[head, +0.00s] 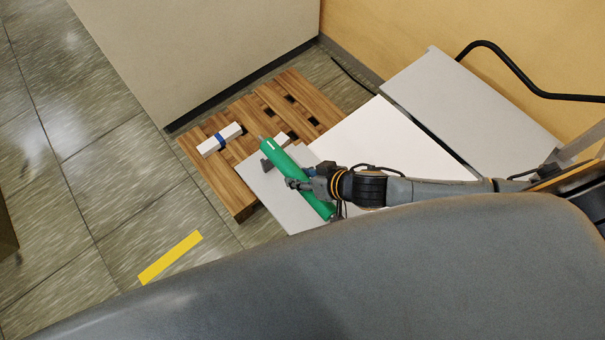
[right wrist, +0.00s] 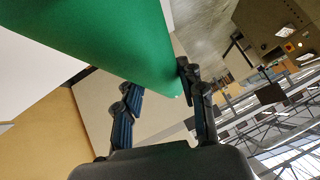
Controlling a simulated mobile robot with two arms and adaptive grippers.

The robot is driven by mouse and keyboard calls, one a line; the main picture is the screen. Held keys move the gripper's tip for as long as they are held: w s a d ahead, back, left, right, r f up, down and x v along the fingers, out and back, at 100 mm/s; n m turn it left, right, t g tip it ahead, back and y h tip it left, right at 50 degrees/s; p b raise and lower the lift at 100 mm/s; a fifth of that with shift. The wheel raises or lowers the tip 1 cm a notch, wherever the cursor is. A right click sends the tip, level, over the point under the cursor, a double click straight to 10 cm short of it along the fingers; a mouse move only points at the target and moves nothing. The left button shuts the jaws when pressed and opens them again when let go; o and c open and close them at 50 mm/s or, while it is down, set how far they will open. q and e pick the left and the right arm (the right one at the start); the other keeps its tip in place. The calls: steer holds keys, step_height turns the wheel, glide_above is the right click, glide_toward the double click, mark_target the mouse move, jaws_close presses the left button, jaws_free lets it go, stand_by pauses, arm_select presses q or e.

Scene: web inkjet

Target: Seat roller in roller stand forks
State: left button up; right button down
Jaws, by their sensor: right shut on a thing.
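The green roller (head: 284,160) lies at a slant over a light grey surface (head: 262,183) in the head view. Its upper end shows a thin metal shaft tip. A small dark bracket (head: 267,165), perhaps one fork of the roller stand, shows beside the upper end. I cannot tell whether the roller rests in it; the other fork is hidden or not distinct. My right gripper (head: 297,185) is shut on the roller around its middle. In the right wrist view the fingers (right wrist: 158,95) stand either side of the green roller (right wrist: 105,40). My left gripper is not in view.
A wooden pallet (head: 238,196) stands behind and left of the surface, with a white block with a blue band (head: 209,146) on it. White and grey panels (head: 470,100) fill the right. A yellow strip (head: 170,258) marks the open floor at left.

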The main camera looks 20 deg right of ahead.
steer(key=shift+s+r+p, duration=0.15)
steer(key=shift+r+p, duration=0.05)
steer(key=shift+p, duration=0.15)
steer(key=shift+f+b, duration=0.65)
steer(key=shift+f, duration=0.15)
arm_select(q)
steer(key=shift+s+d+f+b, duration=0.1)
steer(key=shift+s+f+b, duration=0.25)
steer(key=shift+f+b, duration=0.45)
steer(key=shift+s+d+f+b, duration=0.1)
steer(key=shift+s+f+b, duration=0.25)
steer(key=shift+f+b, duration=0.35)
arm_select(e)
steer(key=shift+f, duration=2.25)
arm_select(q)
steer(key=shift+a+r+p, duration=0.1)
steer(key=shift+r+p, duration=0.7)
steer(key=shift+p, duration=0.25)
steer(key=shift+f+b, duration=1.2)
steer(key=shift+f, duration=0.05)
arm_select(e)
steer(key=shift+f, duration=1.9)
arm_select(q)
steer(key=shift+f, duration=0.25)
arm_select(e)
steer(key=shift+a+f, duration=0.1)
steer(key=shift+f, duration=0.2)
